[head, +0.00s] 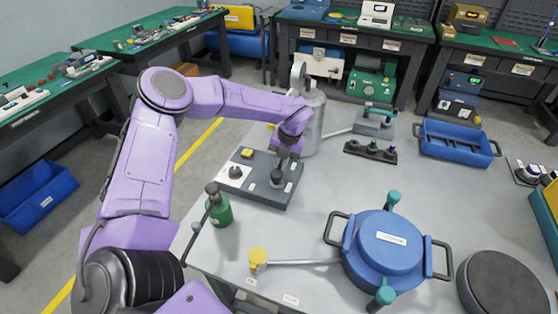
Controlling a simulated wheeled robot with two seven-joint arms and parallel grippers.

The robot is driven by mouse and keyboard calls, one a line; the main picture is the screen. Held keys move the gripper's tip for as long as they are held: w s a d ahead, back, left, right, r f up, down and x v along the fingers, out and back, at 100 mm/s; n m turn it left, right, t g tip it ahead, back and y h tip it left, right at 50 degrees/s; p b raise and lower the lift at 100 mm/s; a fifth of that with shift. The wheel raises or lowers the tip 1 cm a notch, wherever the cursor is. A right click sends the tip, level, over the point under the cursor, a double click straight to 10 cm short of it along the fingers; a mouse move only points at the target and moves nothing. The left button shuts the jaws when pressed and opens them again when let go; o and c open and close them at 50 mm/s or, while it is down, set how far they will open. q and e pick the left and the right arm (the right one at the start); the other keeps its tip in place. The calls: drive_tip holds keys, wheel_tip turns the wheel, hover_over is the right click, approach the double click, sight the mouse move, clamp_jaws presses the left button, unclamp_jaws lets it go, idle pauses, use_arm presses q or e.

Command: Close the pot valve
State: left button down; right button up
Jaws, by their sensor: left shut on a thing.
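A blue pot (388,248) with a lid, side handles and teal clamps stands at the front of the grey table. A thin metal pipe runs left from it to a yellow valve cap (258,257); I cannot tell whether that valve is open or closed. My left gripper (281,167) points down over a dark grey box (262,193), shut on the dark knob (277,179) at the box's right part. The fingertips are small and partly hidden. My right gripper is not in view.
A green bottle (219,211) with a hose stands left of the pot. A silver cylinder (312,128) stands behind my left gripper. A blue tray (457,143) and a dark round plate (505,284) are at right. The table (330,205) is clear in the middle.

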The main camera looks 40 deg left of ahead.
use_arm(q)
drive_tip(key=shift+w+d+m, duration=0.1)
drive_tip(key=shift+d+m, duration=0.1)
drive_tip(key=shift+m, duration=0.5)
drive_tip(key=c, duration=1.1)
unclamp_jaws()
drive_tip(key=shift+d+r, duration=0.1)
drive_tip(key=r, duration=0.3)
drive_tip(key=d+r+b, duration=0.1)
drive_tip(key=r, duration=0.2)
drive_tip(key=d+r+b, duration=0.1)
drive_tip(key=r, duration=0.3)
drive_tip(key=shift+w+r, duration=0.1)
drive_tip(key=shift+w, duration=0.2)
